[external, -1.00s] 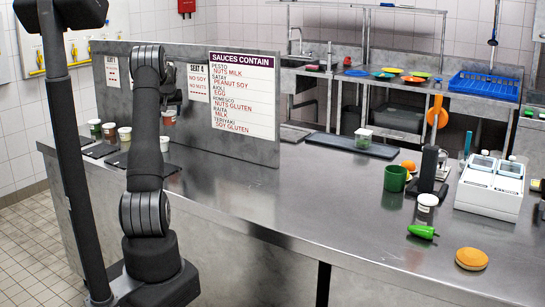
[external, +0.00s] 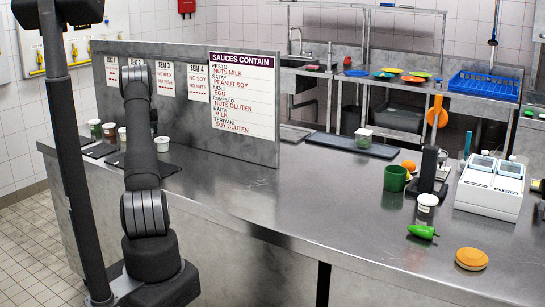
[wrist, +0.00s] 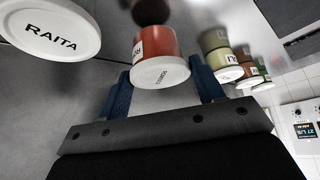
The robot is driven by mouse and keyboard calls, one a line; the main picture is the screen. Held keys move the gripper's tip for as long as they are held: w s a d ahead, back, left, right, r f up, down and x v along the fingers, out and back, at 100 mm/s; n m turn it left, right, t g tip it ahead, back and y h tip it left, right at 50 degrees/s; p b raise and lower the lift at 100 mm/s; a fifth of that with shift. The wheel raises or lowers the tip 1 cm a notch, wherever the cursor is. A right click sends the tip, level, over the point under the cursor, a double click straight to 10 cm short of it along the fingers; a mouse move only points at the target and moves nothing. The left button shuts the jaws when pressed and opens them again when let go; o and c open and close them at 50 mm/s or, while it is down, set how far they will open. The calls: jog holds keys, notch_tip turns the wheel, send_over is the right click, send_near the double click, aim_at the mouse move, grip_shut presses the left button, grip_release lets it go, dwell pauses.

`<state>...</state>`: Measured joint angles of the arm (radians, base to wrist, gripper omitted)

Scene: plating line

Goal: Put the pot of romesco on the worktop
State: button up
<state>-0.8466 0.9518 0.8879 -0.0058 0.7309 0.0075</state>
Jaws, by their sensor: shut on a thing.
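The pot of romesco (wrist: 158,45) has a red body and a white lid. Its label is upside down in the wrist view. My gripper (wrist: 163,86) has its blue fingers on either side of this pot and is shut on it. A round dark patch, perhaps its shadow, shows beyond the pot. In the external view my arm hides both pot and gripper. The steel worktop (external: 270,215) runs across that view. A pot with a white lid marked RAITA (wrist: 50,32) is close by, left of the held pot in the wrist view.
Several other sauce pots (external: 95,128) stand at the left end, by dark mats (external: 100,151). An upright panel with a sauce list (external: 242,95) stands behind my arm. A green mug (external: 396,178), a green pepper (external: 423,231) and a white machine (external: 489,187) are at right. The middle worktop is clear.

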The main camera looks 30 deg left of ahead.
jog(key=shift+f, duration=0.85)
jog(key=shift+f, duration=0.1)
jog(key=o, duration=1)
jog(key=shift+d+r, duration=0.1)
jog(key=shift+r, duration=0.2)
jog(key=v, duration=1.1)
jog(key=shift+s+r, duration=0.15)
jog(key=shift+r, duration=0.1)
jog(key=shift+d, duration=0.1)
